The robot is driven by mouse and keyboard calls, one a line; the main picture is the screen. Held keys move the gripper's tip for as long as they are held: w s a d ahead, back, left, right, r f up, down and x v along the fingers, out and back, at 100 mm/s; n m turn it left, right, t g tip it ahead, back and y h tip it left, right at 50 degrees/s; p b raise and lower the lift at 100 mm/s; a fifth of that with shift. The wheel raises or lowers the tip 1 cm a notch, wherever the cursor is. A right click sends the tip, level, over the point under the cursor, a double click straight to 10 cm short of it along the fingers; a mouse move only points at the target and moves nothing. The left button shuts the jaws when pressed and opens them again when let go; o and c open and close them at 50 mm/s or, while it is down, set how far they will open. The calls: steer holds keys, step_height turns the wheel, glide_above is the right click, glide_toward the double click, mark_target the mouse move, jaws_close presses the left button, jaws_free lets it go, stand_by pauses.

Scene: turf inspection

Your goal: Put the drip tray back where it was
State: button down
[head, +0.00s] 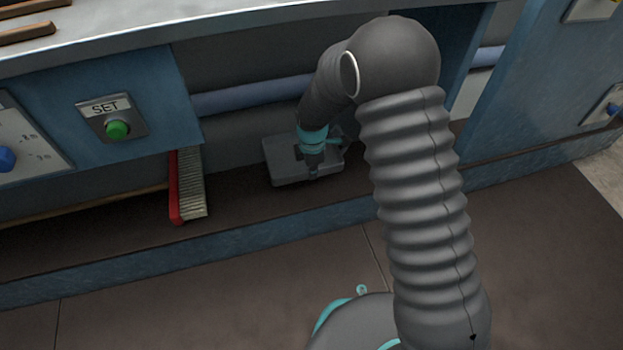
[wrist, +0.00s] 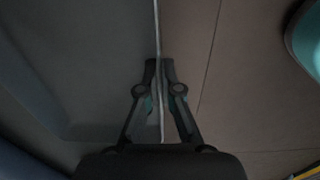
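The drip tray (head: 285,173) is a shallow grey tray at the low, dark ledge under the counter, in the middle of the head view. In the wrist view the tray (wrist: 70,80) fills the left side, with its thin pale rim running up the middle. My gripper (head: 313,176) is at the tray's near right part. In the wrist view my gripper (wrist: 159,68) has one finger on each side of the rim, closed on it. I cannot tell whether the tray rests on the ledge or is slightly above it.
A blue pipe (head: 252,94) runs behind. Above are the counter (head: 200,25) and a blue panel with a green SET button (head: 117,130). The floor (head: 220,300) in front is clear.

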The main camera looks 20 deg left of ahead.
steer(key=shift+f+b, duration=0.3)
steer(key=shift+f, duration=1.7)
steer(key=shift+f, duration=0.2)
steer(key=c, duration=1.3)
jaws_free()
step_height(320, 180, up, 12)
steer(key=shift+s+r+p, duration=0.15)
steer(key=shift+r+p, duration=0.05)
steer(key=shift+p, duration=0.6)
